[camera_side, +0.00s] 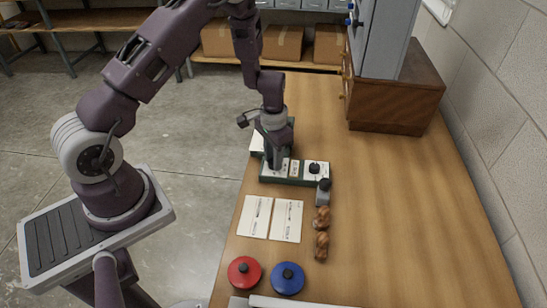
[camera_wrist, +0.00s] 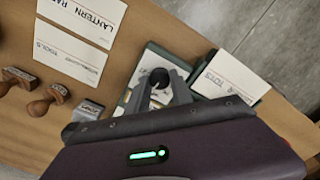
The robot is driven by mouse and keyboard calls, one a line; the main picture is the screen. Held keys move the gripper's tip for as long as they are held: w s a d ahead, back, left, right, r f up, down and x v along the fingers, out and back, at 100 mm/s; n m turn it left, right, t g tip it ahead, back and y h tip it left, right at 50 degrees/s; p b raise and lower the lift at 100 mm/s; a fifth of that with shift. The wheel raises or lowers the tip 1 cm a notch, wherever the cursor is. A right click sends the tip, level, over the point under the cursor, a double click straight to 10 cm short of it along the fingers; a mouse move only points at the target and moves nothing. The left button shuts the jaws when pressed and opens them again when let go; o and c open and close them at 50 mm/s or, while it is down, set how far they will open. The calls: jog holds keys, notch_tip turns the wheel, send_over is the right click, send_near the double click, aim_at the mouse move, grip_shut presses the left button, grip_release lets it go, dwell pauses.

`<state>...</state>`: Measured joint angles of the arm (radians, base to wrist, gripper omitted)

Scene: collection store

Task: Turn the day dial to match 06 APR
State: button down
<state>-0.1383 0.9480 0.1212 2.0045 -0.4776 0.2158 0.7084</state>
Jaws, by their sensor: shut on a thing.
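A dark green box with white top panels (camera_side: 309,179) stands on the bench in the side view. A round black knob (camera_side: 315,168) sits uncovered on its right end. My gripper (camera_side: 275,164) points down at the left part of the box, shut on a dial knob there that its fingers hide. In the wrist view a black knob (camera_wrist: 159,77) shows at the finger ends. The dial markings and any date in a window are too small or hidden to read, and I cannot tell which knob is the day dial.
Two printed cards (camera_side: 256,217) (camera_side: 287,221) lie in front of the box. A grey stamp (camera_side: 323,192) and two wooden-handled stamps (camera_side: 321,246) stand close to its right. Red (camera_side: 244,271) and blue (camera_side: 287,278) round tins are nearer.

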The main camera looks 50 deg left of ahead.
jog(key=n, duration=1.1)
jog(key=shift+n, duration=0.4)
dwell(0.4)
jog(key=c, duration=1.1)
grip_release()
notch_tip(320, 180, up, 7)
jog(key=shift+r, duration=0.1)
